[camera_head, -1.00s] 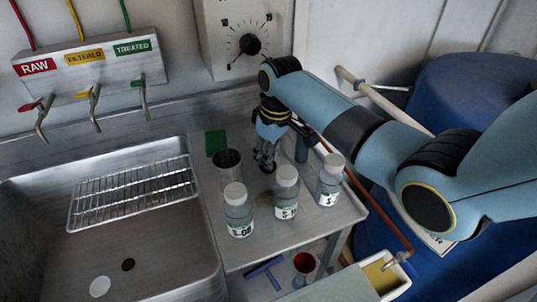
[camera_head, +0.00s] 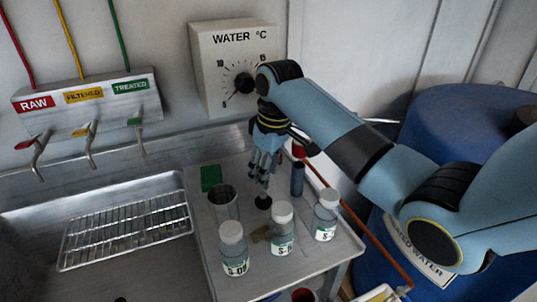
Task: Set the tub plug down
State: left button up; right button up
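The tub plug appears to be the small dark round piece (camera_head: 263,202) on the grey metal counter (camera_head: 300,268), behind the middle bottle. My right gripper (camera_head: 264,178) hangs fingers down just above it, with a small gap between the fingertips and the plug. Its fingers look spread, with nothing between them. My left gripper is not in view.
White-capped bottles (camera_head: 232,250) (camera_head: 282,230) (camera_head: 326,215) stand in front and right, and a dark cylinder (camera_head: 297,180) behind right. The sink with its wire rack (camera_head: 125,230) is left.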

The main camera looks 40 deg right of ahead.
jog(key=r, duration=0.5)
jog(key=shift+s+d+r, duration=0.15)
jog(key=shift+s, duration=0.15)
